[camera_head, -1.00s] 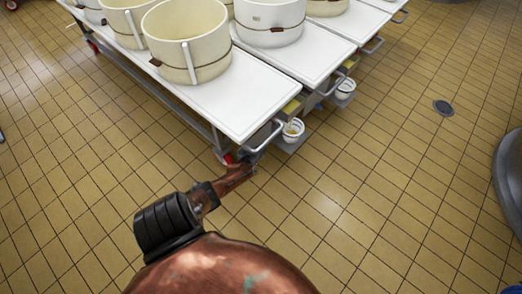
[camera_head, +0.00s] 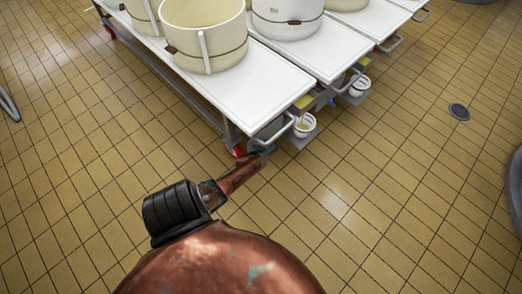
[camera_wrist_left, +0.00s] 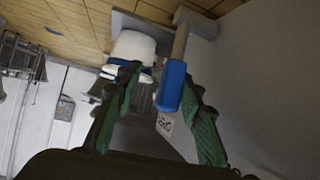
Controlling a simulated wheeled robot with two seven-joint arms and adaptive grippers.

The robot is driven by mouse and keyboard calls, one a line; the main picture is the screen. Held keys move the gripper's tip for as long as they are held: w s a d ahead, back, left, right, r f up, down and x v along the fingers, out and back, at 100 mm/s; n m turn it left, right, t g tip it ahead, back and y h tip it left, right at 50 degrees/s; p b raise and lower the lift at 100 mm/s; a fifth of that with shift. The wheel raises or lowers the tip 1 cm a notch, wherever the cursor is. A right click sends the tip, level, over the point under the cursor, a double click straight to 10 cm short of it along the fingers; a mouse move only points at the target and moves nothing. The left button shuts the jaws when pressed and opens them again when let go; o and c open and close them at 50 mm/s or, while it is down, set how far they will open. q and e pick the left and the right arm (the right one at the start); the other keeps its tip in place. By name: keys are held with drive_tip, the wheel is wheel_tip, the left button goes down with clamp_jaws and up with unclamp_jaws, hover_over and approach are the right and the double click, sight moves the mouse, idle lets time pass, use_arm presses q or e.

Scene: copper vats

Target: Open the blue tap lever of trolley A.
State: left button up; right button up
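My left gripper (camera_head: 264,149) reaches the near corner of the closest trolley (camera_head: 262,90), below its push handle, in the head view. In the left wrist view its two green fingers (camera_wrist_left: 160,78) are apart. A blue lever (camera_wrist_left: 171,87) shows between them, closer to the right finger; I cannot tell whether they touch. A grey pipe (camera_wrist_left: 185,38) runs above the lever. A white bucket (camera_wrist_left: 134,46) shows behind the left fingertip. In the head view the lever at my gripper is hidden. No trolley letter is readable. My right gripper is out of view.
Cream tubs (camera_head: 208,38) and a white tub (camera_head: 287,16) stand on the trolley tops. A small white bucket (camera_head: 305,124) sits on a low shelf at the closest trolley's end. The tiled floor (camera_head: 400,210) to the right is mostly clear, with a round drain (camera_head: 459,112).

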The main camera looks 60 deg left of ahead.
use_arm(q)
drive_tip(key=a+v, duration=0.1)
drive_tip(key=v, duration=1)
drive_tip(key=shift+s, duration=0.3)
drive_tip(key=s+d+f+m+g+h, duration=0.4)
drive_tip(key=s+d+f+g, duration=0.3)
drive_tip(key=s+d+f, duration=1.15)
drive_tip(key=s+d+f+m+g, duration=0.15)
drive_tip(key=s+d, duration=0.35)
drive_tip(key=s, duration=0.6)
drive_tip(key=s+d+f+m+g, duration=0.1)
drive_tip(key=s+d+g, duration=0.3)
drive_tip(key=s, duration=0.6)
drive_tip(key=s+r+t+p, duration=0.2)
drive_tip(key=s+r+p, duration=0.4)
drive_tip(key=p, duration=0.9)
drive_tip(key=shift+s+a+h, duration=0.3)
drive_tip(key=shift+s+a, duration=0.1)
drive_tip(key=shift+s, duration=0.65)
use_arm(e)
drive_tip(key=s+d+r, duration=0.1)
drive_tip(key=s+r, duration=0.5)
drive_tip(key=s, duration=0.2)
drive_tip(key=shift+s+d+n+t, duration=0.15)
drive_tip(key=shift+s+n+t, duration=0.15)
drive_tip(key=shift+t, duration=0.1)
